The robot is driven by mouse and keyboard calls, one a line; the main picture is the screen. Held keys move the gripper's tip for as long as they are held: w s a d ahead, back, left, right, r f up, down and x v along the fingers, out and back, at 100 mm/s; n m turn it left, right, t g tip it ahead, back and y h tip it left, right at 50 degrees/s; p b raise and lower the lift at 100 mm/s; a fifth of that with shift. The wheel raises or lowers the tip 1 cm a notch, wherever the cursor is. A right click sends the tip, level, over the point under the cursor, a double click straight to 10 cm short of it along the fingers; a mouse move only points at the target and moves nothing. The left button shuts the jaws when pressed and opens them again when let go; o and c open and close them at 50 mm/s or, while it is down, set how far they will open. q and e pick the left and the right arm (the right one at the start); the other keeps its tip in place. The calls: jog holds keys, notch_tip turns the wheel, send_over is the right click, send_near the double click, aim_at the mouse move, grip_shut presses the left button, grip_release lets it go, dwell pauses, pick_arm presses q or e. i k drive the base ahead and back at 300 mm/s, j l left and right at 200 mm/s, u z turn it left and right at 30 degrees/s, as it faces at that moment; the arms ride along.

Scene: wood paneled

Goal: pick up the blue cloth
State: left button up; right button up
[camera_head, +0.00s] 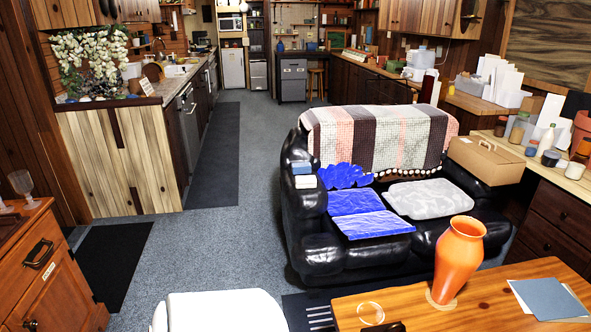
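Bright blue fabric lies on the left seat of a black leather sofa (320,250). It shows as a ruffled blue piece (345,176) at the back, a flat blue piece (355,202) in the middle and another flat blue piece (373,224) at the front. I cannot tell whether these are one cloth or separate cloths or cushions. A small blue folded item (301,167) rests on the sofa's left armrest, beside a white one. Neither of my grippers is in view.
A wooden table (420,312) with an orange vase (460,255) stands in front of the sofa. A grey cushion (430,198) fills the right seat. A cardboard box (486,160) sits at the sofa's right. The carpet (215,240) left of the sofa is clear.

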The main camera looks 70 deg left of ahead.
aim_at(297, 168)
jog(key=u, duration=2.2)
jog(key=i+u, duration=0.15)
jog(key=u, duration=0.15)
jog(key=i+j+u, duration=0.1)
jog(key=u, duration=0.25)
jog(key=i, duration=0.05)
